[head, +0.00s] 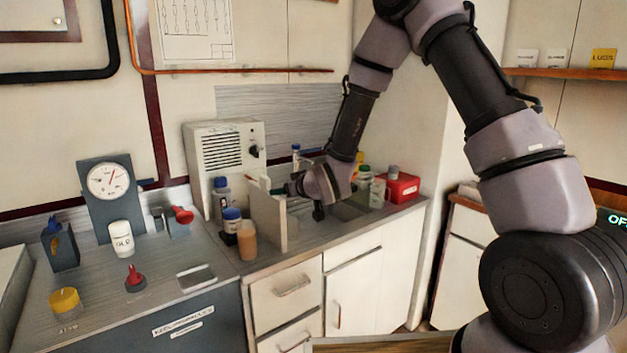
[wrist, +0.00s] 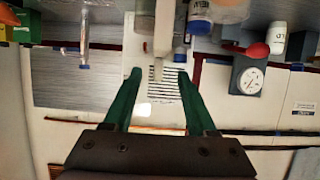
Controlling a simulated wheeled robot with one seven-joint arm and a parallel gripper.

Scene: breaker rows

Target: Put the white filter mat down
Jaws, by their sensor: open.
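My gripper (head: 270,186) is open over the counter, its green fingers behind the top of a pale upright panel (head: 268,222). In the wrist view my open gripper (wrist: 159,75) has its two green fingers spread apart. A narrow white piece (wrist: 164,32) shows between and beyond the fingertips, with clear gaps on both sides. I cannot tell whether this piece or the panel is the white filter mat. No other mat can be made out.
A white box with a slatted grille (head: 228,160) stands behind. Blue-capped bottles and a brown cup (head: 246,240) stand left of the panel. A red box (head: 401,187) sits at the right. A gauge (head: 108,185) stands at the left. The counter's front strip looks clear.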

